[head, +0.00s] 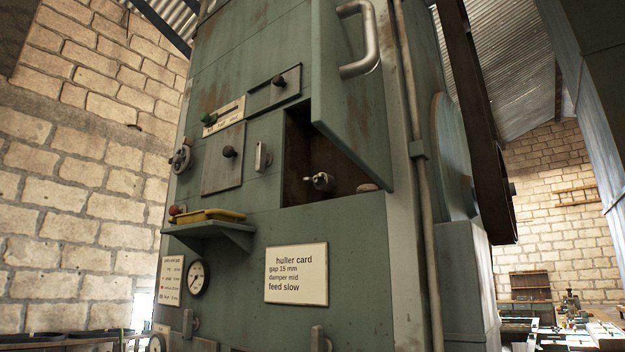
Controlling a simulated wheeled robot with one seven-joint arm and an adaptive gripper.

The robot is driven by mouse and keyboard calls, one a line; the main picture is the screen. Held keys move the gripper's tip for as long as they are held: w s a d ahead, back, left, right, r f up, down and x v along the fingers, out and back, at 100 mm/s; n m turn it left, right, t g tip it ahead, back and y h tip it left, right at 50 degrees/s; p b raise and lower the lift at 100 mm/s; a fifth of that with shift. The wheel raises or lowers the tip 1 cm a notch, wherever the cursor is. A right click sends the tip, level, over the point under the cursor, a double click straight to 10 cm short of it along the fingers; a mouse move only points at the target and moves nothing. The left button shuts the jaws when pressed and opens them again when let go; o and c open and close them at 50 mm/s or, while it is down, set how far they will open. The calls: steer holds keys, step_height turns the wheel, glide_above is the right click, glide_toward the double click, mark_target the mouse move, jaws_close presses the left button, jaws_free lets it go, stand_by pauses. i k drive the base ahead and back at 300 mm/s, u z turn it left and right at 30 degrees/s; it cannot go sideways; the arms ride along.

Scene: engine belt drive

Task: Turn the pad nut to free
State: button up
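A green machine cabinet (345,235) fills the middle of the head view. Its upper door (350,110) stands swung open and shows a dark rusty recess (300,140). A small pale metal fitting with a projecting lug (321,181) sits low in the recess; it looks like the pad nut, but no label names it. A flat pale rounded piece (368,187) lies on the recess floor to its right. Whether the nut is tight or free cannot be told. My gripper is not in view.
The open door with its handle (361,40) overhangs the recess's upper right. A vertical pipe (424,200) runs to the right. A shelf (208,230) with a yellow tool (209,216) juts out at left. Below is a huller card (296,274).

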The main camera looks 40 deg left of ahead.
mark_target(319, 180)
steer(key=z, duration=1.85)
steer(key=k, duration=1.95)
steer(key=u, duration=1.85)
